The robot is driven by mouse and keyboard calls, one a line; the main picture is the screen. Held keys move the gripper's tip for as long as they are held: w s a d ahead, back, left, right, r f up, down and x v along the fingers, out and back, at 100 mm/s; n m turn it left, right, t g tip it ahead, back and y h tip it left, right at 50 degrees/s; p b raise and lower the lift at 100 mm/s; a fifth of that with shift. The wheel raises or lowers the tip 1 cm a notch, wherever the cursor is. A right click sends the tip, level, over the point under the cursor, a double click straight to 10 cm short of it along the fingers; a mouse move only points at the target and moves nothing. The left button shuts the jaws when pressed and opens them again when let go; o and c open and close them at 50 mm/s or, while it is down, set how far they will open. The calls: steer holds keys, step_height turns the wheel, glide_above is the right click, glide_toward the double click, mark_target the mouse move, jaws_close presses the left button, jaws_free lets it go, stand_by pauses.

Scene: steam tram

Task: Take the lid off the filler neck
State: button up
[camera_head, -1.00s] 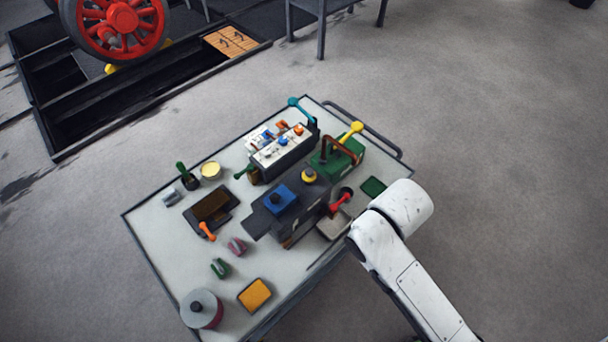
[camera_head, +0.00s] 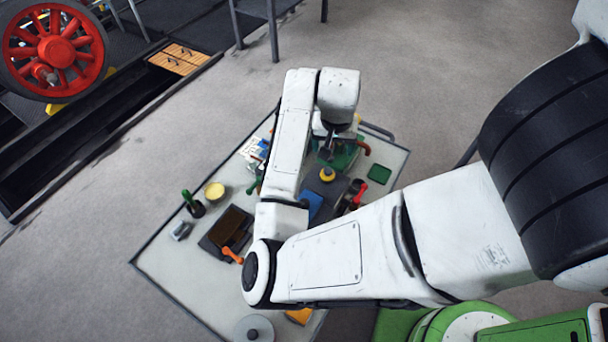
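A yellow round cap (camera_head: 327,174) sits on top of the dark grey apparatus on the tray table (camera_head: 160,262). It looks like the lid of the filler neck, but no neck shows clearly beneath it. My gripper (camera_head: 327,148) hangs under my white wrist, just beyond the yellow cap and over the green box (camera_head: 345,160). It appears apart from the cap. Its fingers are small and dark, so I cannot tell if they are open. My arm hides much of the apparatus and the white switch box (camera_head: 252,148).
A red lever (camera_head: 359,195) and a blue block (camera_head: 313,203) are close to the cap. A brown handle (camera_head: 364,148) rises from the green box. A green pad (camera_head: 379,173), yellow dish (camera_head: 214,190), dark tray (camera_head: 215,241) and grey lidded pot (camera_head: 253,329) are on the table.

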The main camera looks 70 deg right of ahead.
steer(key=a+f, duration=0.1)
steer(key=f, duration=0.1)
glide_above(327, 174)
steer(key=a, duration=0.1)
step_height(327, 174, down, 4)
steer(key=shift+a, duration=0.1)
steer(key=shift+d+f+p, duration=0.15)
steer(key=shift+f, duration=0.8)
steer(key=shift+d+f+p, duration=0.15)
steer(key=shift+d+f, duration=0.05)
steer(key=shift+f, duration=0.7)
steer(key=shift+d+f+p, duration=0.15)
steer(key=shift+f, duration=0.8)
steer(key=shift+c, duration=0.3)
steer(key=c, duration=1)
steer(key=shift+r, duration=0.1)
